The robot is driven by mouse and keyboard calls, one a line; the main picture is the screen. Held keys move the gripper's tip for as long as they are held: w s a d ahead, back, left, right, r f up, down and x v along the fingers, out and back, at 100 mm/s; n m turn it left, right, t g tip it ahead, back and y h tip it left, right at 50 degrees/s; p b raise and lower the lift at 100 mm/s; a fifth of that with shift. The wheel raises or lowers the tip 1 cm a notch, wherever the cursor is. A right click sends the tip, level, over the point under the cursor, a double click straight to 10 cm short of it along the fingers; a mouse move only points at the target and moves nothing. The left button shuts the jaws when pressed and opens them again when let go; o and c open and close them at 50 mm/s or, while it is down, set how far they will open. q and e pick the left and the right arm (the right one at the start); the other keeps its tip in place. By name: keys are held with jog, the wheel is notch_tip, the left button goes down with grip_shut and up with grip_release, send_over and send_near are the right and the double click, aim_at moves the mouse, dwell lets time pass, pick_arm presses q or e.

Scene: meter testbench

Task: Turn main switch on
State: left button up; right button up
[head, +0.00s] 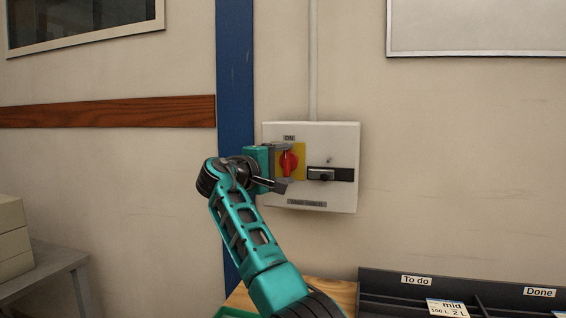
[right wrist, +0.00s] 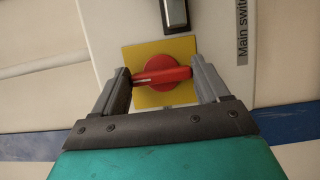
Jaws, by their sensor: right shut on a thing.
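The main switch is a red rotary handle (head: 289,163) on a yellow plate (head: 301,153), set in a white wall box (head: 336,142). In the head view the handle stands about upright beneath an "ON" label (head: 289,138). My right gripper (head: 283,165) comes from the left, one finger above and one below the handle. In the right wrist view its fingers (right wrist: 163,77) are shut on the two ends of the red handle (right wrist: 163,76), which lies almost level there. My left gripper is not in view.
A black latch (head: 330,174) sits right of the switch on the box, and a "Main switch" label (right wrist: 242,28) shows in the wrist view. A blue post (head: 235,80) stands left. A dark tray (head: 400,290) with "To do" and "Done" labels is lower right.

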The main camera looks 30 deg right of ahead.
dwell(0.5)
jog(key=o, duration=1.1)
jog(key=shift+c, duration=0.2)
jog(key=shift+a, duration=0.15)
jog(key=v, duration=1.2)
jog(key=shift+a+b, duration=0.35)
jog(key=shift+s+r, duration=0.1)
jog(key=shift+s, duration=0.05)
